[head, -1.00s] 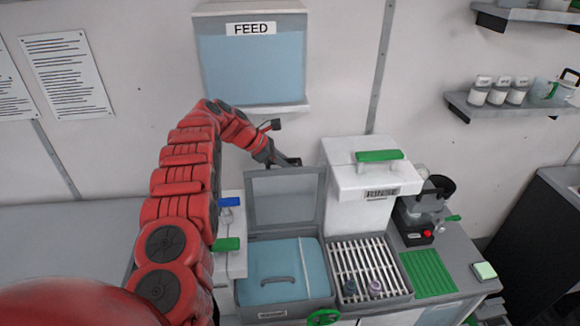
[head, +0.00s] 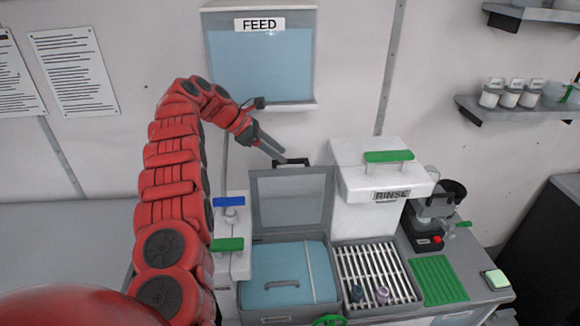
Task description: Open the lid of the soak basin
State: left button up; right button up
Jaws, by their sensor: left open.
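The soak basin (head: 245,296) is a grey box on the counter, with a pale blue inside and a grey curved handle (head: 282,284) showing in it. Its lid (head: 291,197), a grey frame with a see-through panel, stands upright at the basin's back edge. A dark handle (head: 291,162) is on the lid's top edge. My left gripper (head: 276,152) is open and empty, just above and left of that handle; I cannot tell whether it touches it. My right gripper is out of view.
A white RINSE box (head: 350,160) with a green handle stands right of the lid. A slatted rack (head: 372,270) with small bottles is right of the basin. Blue and green levers (head: 228,244) are to its left. The FEED panel (head: 260,65) hangs above.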

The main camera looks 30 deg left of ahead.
pick_arm(q)
jog(key=p+v, duration=0.9)
jog(key=shift+s+a, duration=0.1)
jog(key=shift+f, duration=0.1)
